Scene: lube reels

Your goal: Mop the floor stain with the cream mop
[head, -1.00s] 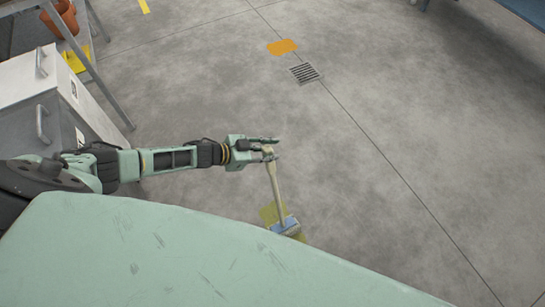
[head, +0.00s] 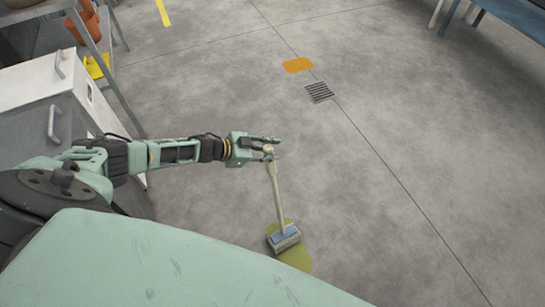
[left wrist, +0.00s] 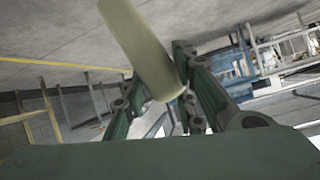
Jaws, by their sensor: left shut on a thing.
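My left gripper (head: 275,149) is shut on the upper end of the cream mop's handle (head: 277,190). The handle slants down to the floor, and its blue and grey head (head: 284,239) is over a yellow-green floor stain (head: 297,260). The stain shows above and below the head, which hides its middle. In the left wrist view, the cream handle (left wrist: 141,45) runs between the fingers. An orange patch (head: 298,65) lies farther off on the floor. My right gripper is not in view.
A floor drain grate (head: 319,92) is beside the orange patch. A light grey cabinet (head: 50,100) and a metal shelf with orange pots (head: 86,28) stand at left. A blue bench (head: 510,15) is at upper right.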

